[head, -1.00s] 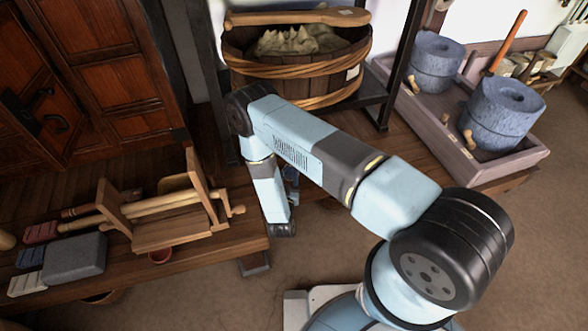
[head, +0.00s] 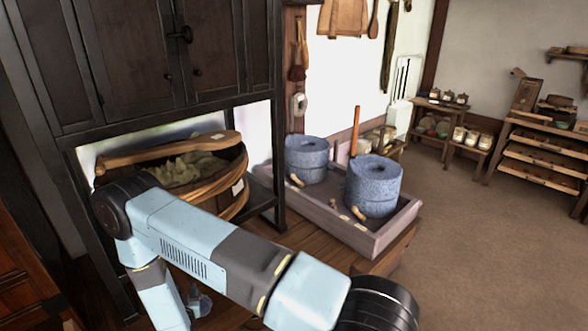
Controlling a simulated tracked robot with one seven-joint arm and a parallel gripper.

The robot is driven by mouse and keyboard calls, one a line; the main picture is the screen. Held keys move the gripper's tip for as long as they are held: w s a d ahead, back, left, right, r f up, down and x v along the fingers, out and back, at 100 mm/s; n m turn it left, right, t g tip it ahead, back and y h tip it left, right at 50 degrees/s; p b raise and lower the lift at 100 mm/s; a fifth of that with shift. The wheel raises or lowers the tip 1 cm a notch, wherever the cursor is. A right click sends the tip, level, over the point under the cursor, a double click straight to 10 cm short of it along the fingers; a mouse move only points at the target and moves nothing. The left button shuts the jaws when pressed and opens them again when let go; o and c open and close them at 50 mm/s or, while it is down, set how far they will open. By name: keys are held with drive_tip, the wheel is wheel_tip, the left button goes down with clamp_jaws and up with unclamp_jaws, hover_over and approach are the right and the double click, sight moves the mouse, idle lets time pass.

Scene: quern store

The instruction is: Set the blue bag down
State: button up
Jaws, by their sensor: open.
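The blue bag is not in view now. My arm crosses the lower left of the head view, and its forearm runs down out of the bottom edge. A small blue-grey part shows beside the forearm, low in the picture, but I cannot tell what it is. My gripper's fingers do not show, so I cannot see what is at them.
A wooden tub (head: 228,192) with a wooden paddle (head: 170,150) across it stands behind my arm, under a dark cabinet (head: 150,50). Two blue-grey querns (head: 374,188) (head: 306,160) sit in a wooden tray (head: 385,237). Open floor (head: 480,250) lies right; shelves (head: 545,155) stand beyond.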

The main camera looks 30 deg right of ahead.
drive_tip(key=w+r+g+y, duration=0.15)
drive_tip(key=w+r, duration=0.35)
drive_tip(key=r, duration=0.5)
drive_tip(key=w+r+g+y, duration=0.15)
drive_tip(key=w+r, duration=0.25)
drive_tip(key=r, duration=0.6)
drive_tip(key=s+d+r+g+y, duration=0.1)
drive_tip(key=s+d+r, duration=0.15)
drive_tip(key=r, duration=0.75)
drive_tip(key=s+d+r+g, duration=0.1)
drive_tip(key=d+r, duration=0.3)
drive_tip(key=r, duration=0.6)
drive_tip(key=s+d+r+n+g, duration=0.1)
drive_tip(key=s+d+r, duration=0.4)
drive_tip(key=s+r, duration=0.2)
drive_tip(key=s+d+r+n+g, duration=0.1)
drive_tip(key=s+d+r+n, duration=0.1)
drive_tip(key=s+d+r, duration=0.45)
drive_tip(key=s+d+r+g, duration=0.1)
drive_tip(key=s+d, duration=0.3)
drive_tip(key=s, duration=0.7)
drive_tip(key=s+d+r+g+h, duration=0.1)
drive_tip(key=s+d+r+g, duration=0.1)
drive_tip(key=s, duration=1)
drive_tip(key=shift+d+r+h, duration=0.3)
drive_tip(key=shift+d+r, duration=0.4)
drive_tip(key=shift+d, duration=0.55)
